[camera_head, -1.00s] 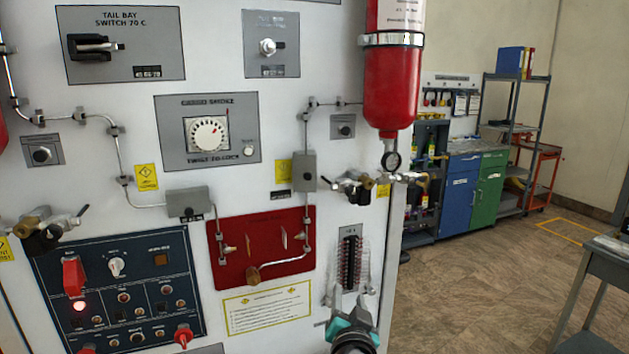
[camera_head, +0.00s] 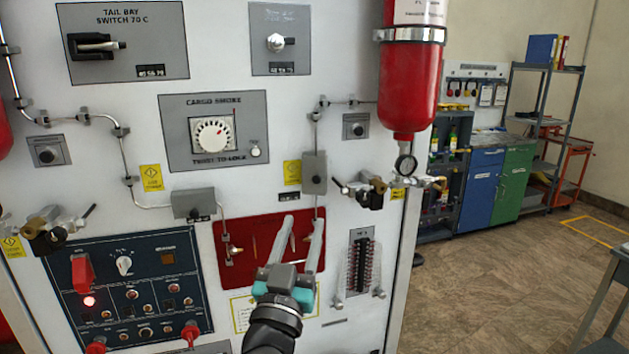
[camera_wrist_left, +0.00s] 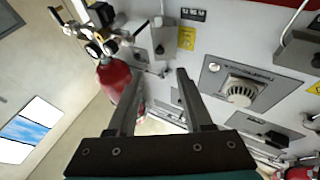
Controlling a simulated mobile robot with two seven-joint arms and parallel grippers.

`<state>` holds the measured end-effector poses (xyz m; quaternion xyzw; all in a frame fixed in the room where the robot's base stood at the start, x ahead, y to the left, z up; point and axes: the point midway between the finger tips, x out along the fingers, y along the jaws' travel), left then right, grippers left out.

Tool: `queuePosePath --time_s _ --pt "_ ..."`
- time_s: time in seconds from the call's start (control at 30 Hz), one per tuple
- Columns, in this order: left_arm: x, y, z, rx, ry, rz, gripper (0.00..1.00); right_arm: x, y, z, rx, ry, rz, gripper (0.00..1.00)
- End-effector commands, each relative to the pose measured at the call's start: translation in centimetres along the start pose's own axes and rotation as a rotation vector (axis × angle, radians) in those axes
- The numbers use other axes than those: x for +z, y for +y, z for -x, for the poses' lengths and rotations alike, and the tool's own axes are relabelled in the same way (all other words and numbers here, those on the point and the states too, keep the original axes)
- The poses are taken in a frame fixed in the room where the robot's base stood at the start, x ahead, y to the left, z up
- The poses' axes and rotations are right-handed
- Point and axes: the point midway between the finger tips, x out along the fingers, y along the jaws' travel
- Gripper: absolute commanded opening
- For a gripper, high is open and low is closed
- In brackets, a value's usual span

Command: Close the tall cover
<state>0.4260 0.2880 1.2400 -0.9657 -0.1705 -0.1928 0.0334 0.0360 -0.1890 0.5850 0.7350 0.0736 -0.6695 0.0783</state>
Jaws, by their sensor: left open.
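No part is labelled as the tall cover, so I cannot be sure which one it is. A tall red switch guard (camera_head: 82,274) stands out from the dark control panel (camera_head: 128,257) at lower left, above a lit red lamp. A clear, tall shield (camera_head: 350,268) stands around the black terminal strip at lower right; I cannot tell whether it is open. My left gripper (camera_head: 302,222) is open and empty in front of the red plate (camera_head: 230,266), between these two parts, hiding some of the plate. Its spread fingers also show in the left wrist view (camera_wrist_left: 158,75). My right gripper is not in view.
A red bottle (camera_head: 408,95) with a gauge hangs at the panel's right edge. Valves (camera_head: 368,190) and thin pipes jut from the panel. A smoke dial (camera_head: 212,134) sits above the gripper. Cabinets (camera_head: 478,185) and open floor lie to the right.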

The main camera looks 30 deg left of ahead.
Motion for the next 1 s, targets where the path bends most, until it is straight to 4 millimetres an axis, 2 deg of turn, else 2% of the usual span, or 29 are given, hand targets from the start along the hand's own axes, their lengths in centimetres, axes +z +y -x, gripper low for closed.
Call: queuePosePath --time_s 0.03,0.3,0.5,0.7,1.0 --pt "-0.3 0.1 -1.2 0.002 0.003 -0.003 0.51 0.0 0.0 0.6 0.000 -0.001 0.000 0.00" --pt "-0.2 0.0 -6.1 -0.001 0.001 -0.003 0.51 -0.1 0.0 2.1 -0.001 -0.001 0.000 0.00" --pt "-0.1 0.0 -8.9 0.000 0.000 -0.003 0.51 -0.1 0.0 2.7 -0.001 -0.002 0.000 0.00" --pt "0.0 0.0 -10.1 -0.001 -0.001 -0.002 0.51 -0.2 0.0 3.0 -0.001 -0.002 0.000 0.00" --pt "0.1 0.0 -10.3 -0.001 -0.001 -0.002 0.51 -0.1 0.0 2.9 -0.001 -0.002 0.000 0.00"
